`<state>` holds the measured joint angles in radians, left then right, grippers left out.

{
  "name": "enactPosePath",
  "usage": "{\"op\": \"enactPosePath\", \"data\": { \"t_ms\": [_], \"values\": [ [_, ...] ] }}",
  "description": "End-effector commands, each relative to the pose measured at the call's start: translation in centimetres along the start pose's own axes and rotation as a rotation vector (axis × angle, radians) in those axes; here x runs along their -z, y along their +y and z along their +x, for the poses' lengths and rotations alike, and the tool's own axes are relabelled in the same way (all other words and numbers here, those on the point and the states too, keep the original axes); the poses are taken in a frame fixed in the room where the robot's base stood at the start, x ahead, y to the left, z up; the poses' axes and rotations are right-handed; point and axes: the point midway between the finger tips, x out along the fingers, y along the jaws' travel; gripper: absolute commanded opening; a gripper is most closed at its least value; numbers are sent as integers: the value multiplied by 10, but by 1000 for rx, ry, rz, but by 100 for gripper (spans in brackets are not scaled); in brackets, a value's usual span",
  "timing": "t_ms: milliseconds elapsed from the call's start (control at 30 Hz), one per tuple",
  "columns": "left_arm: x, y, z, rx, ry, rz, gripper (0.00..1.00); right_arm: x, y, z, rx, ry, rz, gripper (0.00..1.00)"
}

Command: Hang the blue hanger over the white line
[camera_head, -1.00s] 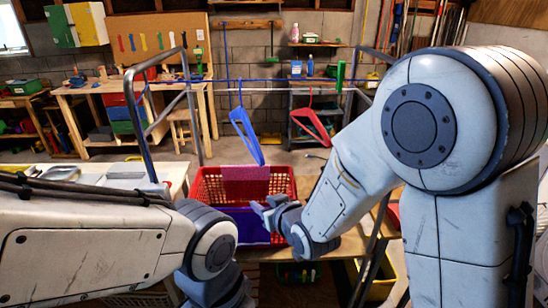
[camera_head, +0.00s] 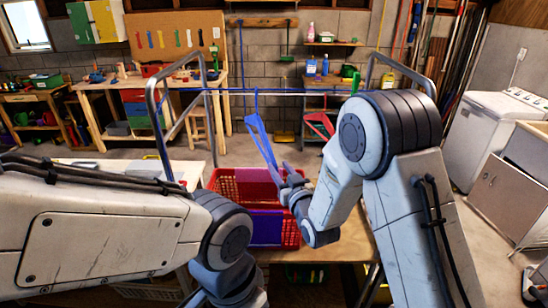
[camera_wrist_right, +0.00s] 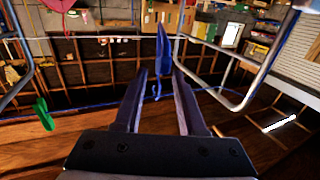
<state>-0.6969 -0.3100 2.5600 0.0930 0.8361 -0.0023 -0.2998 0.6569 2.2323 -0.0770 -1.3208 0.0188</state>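The blue hanger (camera_head: 262,140) hangs tilted above the crate, its hook up at the lines. A blue line (camera_head: 300,90) and the white line (camera_head: 285,95) run close together, and I cannot tell which one the hook is on. My right gripper (camera_head: 287,174) is beside the hanger's lower end. In the right wrist view the gripper (camera_wrist_right: 160,76) is open, with the blue hanger (camera_wrist_right: 163,48) seen in the gap at its fingertips, apparently not clamped. My left arm shows at the left, but its gripper is out of view.
A red hanger (camera_head: 318,124) hangs to the right, partly behind my right arm. Grey metal frames (camera_head: 157,115) stand at both ends of the lines. A green clip shows in the wrist view (camera_wrist_right: 42,115).

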Motion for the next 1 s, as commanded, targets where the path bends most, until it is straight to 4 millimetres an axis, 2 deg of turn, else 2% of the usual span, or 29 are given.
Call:
{"op": "enactPosePath", "data": {
  "t_ms": [33, 400, 600, 900, 933, 1000],
  "values": [
    [0, 0, -4, 0, 0, 0, 50, 1, 0, 6, 0, -1, 0, 40],
    [-1, -1, 10, 0, 0, -2, 50, -2, 0, 45, 0, -1, 0, 40],
    [-1, -1, 11, 0, 0, -2, 50, -1, 0, 54, 0, -1, 1, 40],
    [-1, -1, 11, 0, 0, -2, 50, 0, 0, 55, 0, -2, 0, 40],
    [-1, -1, 11, 0, 0, -2, 50, 0, 0, 55, 0, -1, 0, 32],
    [-1, -1, 11, 0, 0, -2, 50, 0, 0, 55, 0, -2, 0, 6]
  ]
}}
